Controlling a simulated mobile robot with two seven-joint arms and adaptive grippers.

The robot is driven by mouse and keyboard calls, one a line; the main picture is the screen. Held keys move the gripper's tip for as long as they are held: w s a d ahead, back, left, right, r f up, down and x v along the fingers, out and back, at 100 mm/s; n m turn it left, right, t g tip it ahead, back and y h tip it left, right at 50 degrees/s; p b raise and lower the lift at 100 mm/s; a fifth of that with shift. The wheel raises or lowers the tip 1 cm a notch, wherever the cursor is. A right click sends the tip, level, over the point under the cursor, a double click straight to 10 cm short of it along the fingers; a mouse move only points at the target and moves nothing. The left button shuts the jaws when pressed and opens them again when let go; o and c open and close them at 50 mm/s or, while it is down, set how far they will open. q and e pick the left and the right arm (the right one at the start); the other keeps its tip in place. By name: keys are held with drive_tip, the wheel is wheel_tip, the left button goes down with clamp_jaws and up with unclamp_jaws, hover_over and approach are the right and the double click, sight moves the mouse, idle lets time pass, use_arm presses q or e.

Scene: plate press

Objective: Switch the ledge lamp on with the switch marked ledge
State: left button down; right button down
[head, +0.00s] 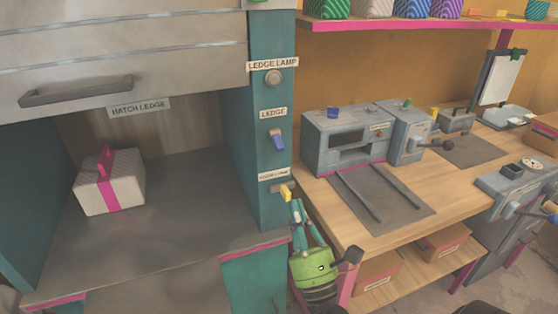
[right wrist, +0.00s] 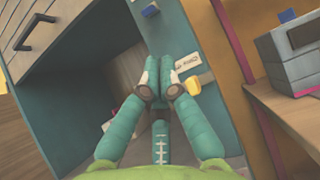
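A teal post (head: 266,110) carries a grey round lamp (head: 273,77) under the label LEDGE LAMP; it looks unlit. My right gripper (head: 297,204), green with teal fingers, is just below the yellow switch, with no visible contact. Its fingertips (right wrist: 165,75) are together and empty. My left gripper is out of view.
Left of the post is the hatch ledge (head: 190,200) with a white box with a pink band (head: 108,185) on it, under a raised hatch (head: 130,55). Right of the post, a wooden bench (head: 335,205) holds a grey press (head: 345,145). The space before the post is open.

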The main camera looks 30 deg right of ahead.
sight(278, 142)
drive_tip(key=p+x, duration=0.4)
drive_tip(key=x, duration=0.6)
drive_tip(key=shift+p, duration=0.35)
